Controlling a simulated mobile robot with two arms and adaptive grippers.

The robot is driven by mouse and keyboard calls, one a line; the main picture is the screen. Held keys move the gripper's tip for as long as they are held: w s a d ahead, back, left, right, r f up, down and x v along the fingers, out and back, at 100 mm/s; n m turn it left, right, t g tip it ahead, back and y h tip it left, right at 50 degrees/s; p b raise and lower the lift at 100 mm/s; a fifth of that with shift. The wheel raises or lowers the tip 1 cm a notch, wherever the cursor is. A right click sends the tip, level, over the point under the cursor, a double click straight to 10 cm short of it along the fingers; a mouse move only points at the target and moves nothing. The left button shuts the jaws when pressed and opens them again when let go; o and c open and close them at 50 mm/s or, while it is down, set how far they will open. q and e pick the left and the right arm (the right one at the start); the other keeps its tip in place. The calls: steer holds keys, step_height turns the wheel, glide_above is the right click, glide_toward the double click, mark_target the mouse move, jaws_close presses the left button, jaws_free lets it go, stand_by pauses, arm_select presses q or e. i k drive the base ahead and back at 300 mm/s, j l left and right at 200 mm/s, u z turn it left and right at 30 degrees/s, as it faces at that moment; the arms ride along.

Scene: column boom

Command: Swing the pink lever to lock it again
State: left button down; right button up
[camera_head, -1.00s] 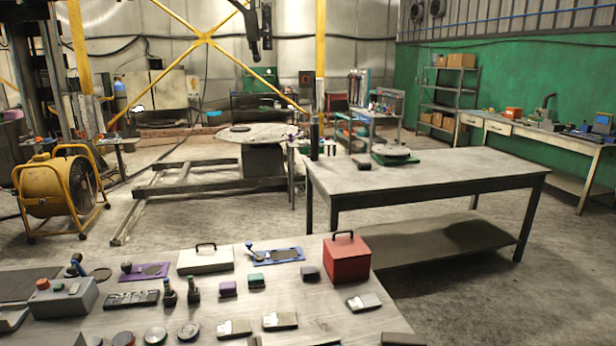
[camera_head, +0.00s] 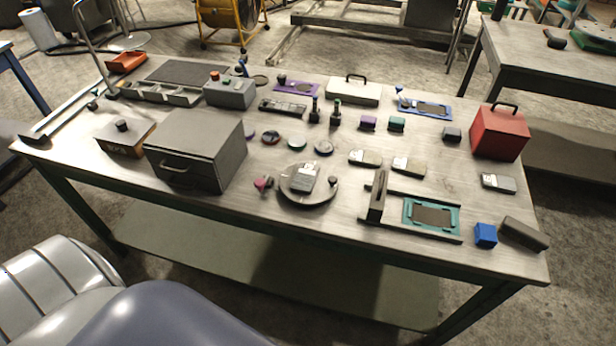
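A small pink knob, seemingly the end of the pink lever (camera_head: 262,183), sits at the left edge of a round grey plate (camera_head: 320,197) near the front middle of the table. The lever's arm is too small to make out. A grey device with a light label (camera_head: 304,176) lies on the round plate. Neither gripper is in view, and nothing touches the lever.
A grey drawer box (camera_head: 195,150) stands left of the pink knob. A teal-framed panel (camera_head: 431,216) with an upright dark block (camera_head: 377,196) lies to the right. Light grey devices (camera_head: 365,157) lie behind. The table front (camera_head: 255,222) is bare.

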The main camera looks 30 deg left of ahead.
mark_target(259, 184)
steer(key=u, duration=1.25)
